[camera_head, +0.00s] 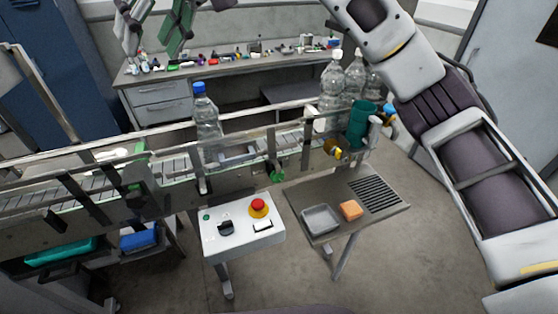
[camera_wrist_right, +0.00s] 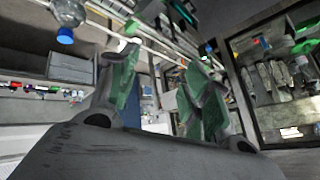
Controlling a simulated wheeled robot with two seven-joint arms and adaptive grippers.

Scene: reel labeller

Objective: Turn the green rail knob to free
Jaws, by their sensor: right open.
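The green rail knob (camera_head: 276,173) sits on the near side of the conveyor, below the front rail and right of the blue-capped bottle. It is small, and I cannot read its turn position. My right gripper (camera_head: 152,38) is at the top left of the head view, high over the back of the scene and well away from the knob. In the right wrist view its two green-padded fingers (camera_wrist_right: 162,70) stand apart with nothing between them. I cannot make out the knob in the wrist view. My left gripper does not show.
A clear blue-capped bottle (camera_head: 207,120) stands on the conveyor (camera_head: 100,189). A white control box (camera_head: 240,238) with a red button stands in front. A side table (camera_head: 330,240) holds a grey tray (camera_head: 321,219) and an orange block (camera_head: 351,210). Large bottles (camera_head: 332,88) stand behind.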

